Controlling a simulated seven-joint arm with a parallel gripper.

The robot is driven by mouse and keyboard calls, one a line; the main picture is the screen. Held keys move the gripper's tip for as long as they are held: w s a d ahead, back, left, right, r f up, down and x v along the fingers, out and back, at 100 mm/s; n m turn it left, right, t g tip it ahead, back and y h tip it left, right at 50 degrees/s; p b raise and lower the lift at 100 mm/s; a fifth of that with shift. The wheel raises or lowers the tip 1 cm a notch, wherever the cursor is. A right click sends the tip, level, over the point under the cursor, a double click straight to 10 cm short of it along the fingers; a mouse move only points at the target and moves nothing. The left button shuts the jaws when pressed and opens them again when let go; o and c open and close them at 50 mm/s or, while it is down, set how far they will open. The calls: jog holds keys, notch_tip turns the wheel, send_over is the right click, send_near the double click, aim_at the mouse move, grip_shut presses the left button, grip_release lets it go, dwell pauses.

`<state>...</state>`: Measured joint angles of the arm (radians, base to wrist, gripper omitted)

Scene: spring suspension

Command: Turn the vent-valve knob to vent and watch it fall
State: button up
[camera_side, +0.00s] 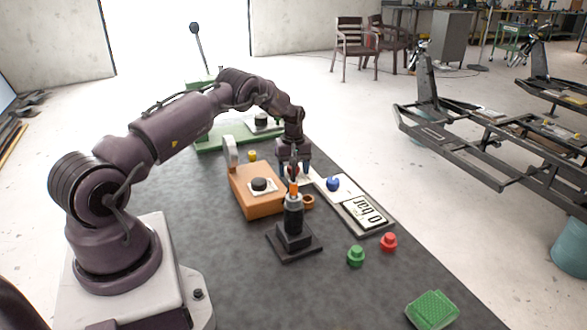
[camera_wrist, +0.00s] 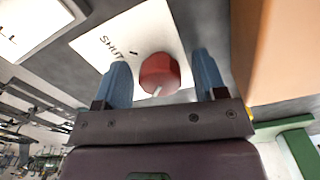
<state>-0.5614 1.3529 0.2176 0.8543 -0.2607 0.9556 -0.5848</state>
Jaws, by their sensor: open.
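In the wrist view a red knob (camera_wrist: 158,72) with a pale pointer line stands on a white plate (camera_wrist: 112,36). The word SHUT is printed on the plate to the left of the knob. My gripper (camera_wrist: 160,62) is open, with one bluish finger on each side of the knob; I cannot tell if they touch it. In the side view my gripper (camera_side: 293,166) points down behind the black post and mostly hides the knob. A display (camera_side: 367,211) appears to read 0 bar. A black spring-suspension post (camera_side: 293,215) with an orange top stands on a dark square base.
An orange block (camera_side: 246,200) with a black knob stands left of my gripper. A blue ball knob (camera_side: 333,184) is to its right. Green (camera_side: 356,256) and red (camera_side: 389,242) buttons and a green pad (camera_side: 432,309) lie nearer.

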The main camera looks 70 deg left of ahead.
notch_tip(320, 180, up, 13)
dwell(0.5)
